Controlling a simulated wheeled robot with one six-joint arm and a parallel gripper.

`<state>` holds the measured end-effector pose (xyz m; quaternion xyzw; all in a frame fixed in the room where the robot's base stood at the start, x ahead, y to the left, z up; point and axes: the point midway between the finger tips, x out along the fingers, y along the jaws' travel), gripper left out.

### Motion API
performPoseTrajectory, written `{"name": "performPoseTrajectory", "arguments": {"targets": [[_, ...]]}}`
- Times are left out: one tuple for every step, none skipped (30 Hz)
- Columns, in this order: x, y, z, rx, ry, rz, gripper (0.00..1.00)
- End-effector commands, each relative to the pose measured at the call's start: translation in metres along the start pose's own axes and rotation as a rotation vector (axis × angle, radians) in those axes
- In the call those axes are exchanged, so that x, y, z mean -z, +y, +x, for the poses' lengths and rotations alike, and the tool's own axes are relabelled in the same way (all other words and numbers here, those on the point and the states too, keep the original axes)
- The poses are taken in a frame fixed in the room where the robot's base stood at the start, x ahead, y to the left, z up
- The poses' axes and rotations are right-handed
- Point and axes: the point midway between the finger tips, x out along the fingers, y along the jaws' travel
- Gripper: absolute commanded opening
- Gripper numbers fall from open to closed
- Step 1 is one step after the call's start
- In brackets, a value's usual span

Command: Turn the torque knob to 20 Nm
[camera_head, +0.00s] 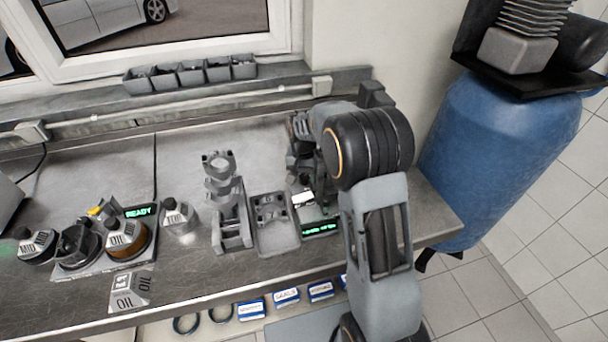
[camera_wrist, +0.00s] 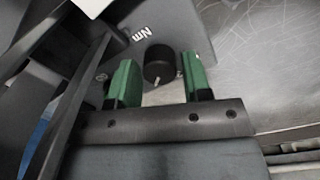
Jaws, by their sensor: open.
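The torque knob (camera_wrist: 158,66) is a small round black knob on a grey panel (camera_wrist: 200,42), below a white "Nm" label (camera_wrist: 142,34) in the wrist view. My gripper (camera_wrist: 158,76) has green fingertips. It is open, with one finger on each side of the knob; I cannot tell whether either touches it. In the head view my arm hides the knob and most of the gripper. A green-lit display (camera_head: 320,229) shows beside the arm on the bench, its text too small to read.
A grey tray (camera_head: 275,245) and a stepped metal part on a stand (camera_head: 232,232) are left of the display. Small bins (camera_head: 190,76) line the sill. A blue barrel (camera_head: 500,150) stands at right.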

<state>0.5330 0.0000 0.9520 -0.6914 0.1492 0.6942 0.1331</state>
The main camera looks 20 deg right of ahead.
Motion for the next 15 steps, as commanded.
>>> {"name": "performPoseTrajectory", "arguments": {"targets": [[-0.0001, 0.0, 0.0001, 0.0, 0.0, 0.0, 0.45], [-0.0001, 0.0, 0.0001, 0.0, 0.0, 0.0, 0.45], [-0.0001, 0.0, 0.0, 0.0, 0.0, 0.0, 0.45], [-0.0001, 0.0, 0.0, 0.0, 0.0, 0.0, 0.42], [-0.0001, 0.0, 0.0, 0.0, 0.0, 0.0, 0.39], [-0.0001, 0.0, 0.0, 0.0, 0.0, 0.0, 0.35], [-0.0001, 0.0, 0.0, 0.0, 0.0, 0.0, 0.32], [-0.0001, 0.0, -0.0001, 0.0, 0.0, 0.0, 0.29], [-0.0001, -0.0001, -0.0001, 0.0, 0.0, 0.0, 0.26], [-0.0001, -0.0001, -0.0001, 0.0, -0.001, 0.0, 0.23], [-0.0001, -0.0001, -0.0001, 0.0, -0.001, 0.0, 0.2], [-0.0001, -0.0001, -0.0001, 0.0, -0.001, 0.0, 0.16], [-0.0001, -0.0001, -0.0002, 0.0, 0.0, 0.0, 0.13], [-0.0001, -0.0001, -0.0002, 0.0, 0.0, 0.0, 0.11], [-0.0001, -0.0001, -0.0002, 0.0, 0.0, 0.0, 0.11]]}}
